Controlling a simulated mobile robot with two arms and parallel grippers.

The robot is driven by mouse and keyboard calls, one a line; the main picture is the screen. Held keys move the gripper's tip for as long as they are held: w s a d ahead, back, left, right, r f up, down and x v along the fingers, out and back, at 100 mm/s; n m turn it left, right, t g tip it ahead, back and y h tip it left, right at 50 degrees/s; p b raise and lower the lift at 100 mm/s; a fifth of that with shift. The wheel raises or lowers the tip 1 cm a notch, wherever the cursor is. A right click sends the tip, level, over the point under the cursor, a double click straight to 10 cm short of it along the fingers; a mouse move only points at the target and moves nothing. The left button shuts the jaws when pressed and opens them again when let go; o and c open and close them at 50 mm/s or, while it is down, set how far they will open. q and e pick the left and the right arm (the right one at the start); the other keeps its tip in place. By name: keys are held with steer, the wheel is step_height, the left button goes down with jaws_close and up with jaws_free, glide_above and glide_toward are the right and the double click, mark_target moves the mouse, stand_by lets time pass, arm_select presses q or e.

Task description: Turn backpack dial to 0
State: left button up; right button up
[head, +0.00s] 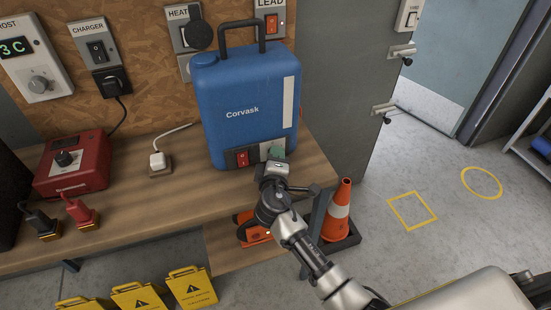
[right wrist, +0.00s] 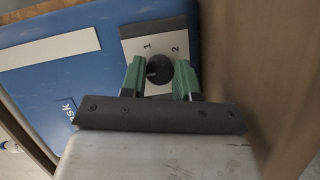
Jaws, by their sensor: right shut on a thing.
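The blue Corvask backpack (head: 240,110) stands upright on the wooden bench, its black carry handle up. At its lower front are a red switch (head: 243,158) and a grey panel with the dial. In the right wrist view the dial is a round black knob (right wrist: 159,69) on a pale plate marked 1 and 2. A light pointer mark shows on the knob's left side. Other marks may be hidden behind the fingers. My right gripper (right wrist: 160,75), with green fingertips, is shut on the knob, one finger each side; in the head view it hides the dial. My left gripper is out of view.
A red box with a knob (head: 72,162), battery clamps (head: 81,212) and a white plug (head: 159,161) are on the bench (head: 190,188) left of the backpack. An orange cone (head: 338,208) stands right of the bench.

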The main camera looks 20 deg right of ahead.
steer(key=o, duration=0.9)
steer(key=shift+a, duration=0.1)
steer(key=b+v, duration=0.1)
steer(key=v, duration=0.9)
steer(key=shift+s+a+b, duration=0.1)
steer(key=shift+s+b, duration=0.2)
steer(key=shift+s, duration=0.1)
